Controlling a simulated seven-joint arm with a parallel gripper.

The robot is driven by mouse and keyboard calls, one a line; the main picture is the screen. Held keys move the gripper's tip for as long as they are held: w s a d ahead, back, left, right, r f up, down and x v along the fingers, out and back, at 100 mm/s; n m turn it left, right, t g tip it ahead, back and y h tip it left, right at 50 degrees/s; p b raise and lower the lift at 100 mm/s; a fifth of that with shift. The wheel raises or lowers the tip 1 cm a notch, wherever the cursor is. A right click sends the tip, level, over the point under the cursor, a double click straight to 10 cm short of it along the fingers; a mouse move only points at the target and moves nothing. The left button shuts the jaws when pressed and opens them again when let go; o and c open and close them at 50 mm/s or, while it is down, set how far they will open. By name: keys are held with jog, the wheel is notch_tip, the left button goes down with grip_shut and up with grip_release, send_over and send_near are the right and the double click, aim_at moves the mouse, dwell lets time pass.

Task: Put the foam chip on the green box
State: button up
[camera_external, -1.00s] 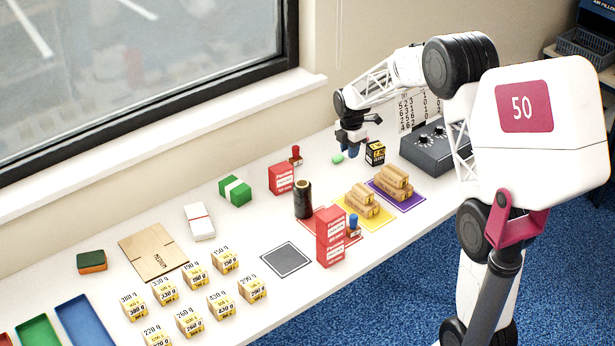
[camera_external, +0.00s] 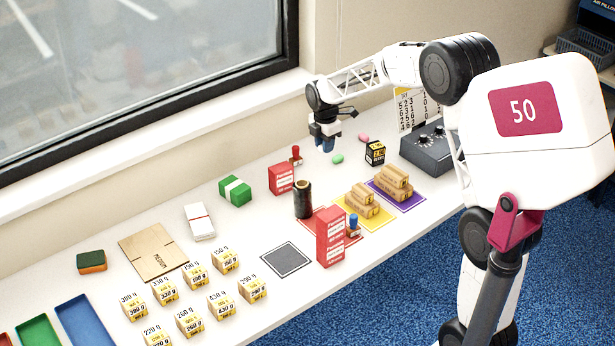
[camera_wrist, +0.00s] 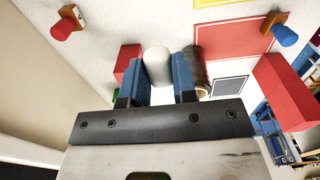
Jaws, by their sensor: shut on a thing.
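My gripper (camera_external: 325,145) is shut on a whitish foam chip (camera_wrist: 157,66), held between its blue fingers in the wrist view. In the external view the held chip is hidden by the fingers, and my gripper hangs above the back of the table. The green box (camera_external: 235,190) with a white band stands on the table, well to the left of my gripper and apart from it. In the wrist view only a sliver of green shows beside the left finger. A green chip (camera_external: 338,160) and a pink chip (camera_external: 363,138) lie on the table near my gripper.
Between my gripper and the green box stand a red box (camera_external: 281,179), a red-topped stamp (camera_external: 296,155) and a dark roll (camera_external: 303,200). A black and yellow box (camera_external: 375,152) stands to the right. White packets (camera_external: 199,221) lie left of the green box.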

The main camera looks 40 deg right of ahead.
jog(key=s+a, duration=0.2)
jog(key=a, duration=2.1)
jog(key=f, duration=0.5)
jog(key=shift+w+d, duration=0.1)
jog(key=shift+w, duration=0.2)
jog(key=shift+w, duration=0.1)
send_over(234, 185)
jog(key=shift+w+f, duration=0.1)
jog(key=shift+f, duration=0.65)
jog(key=shift+f, duration=1.8)
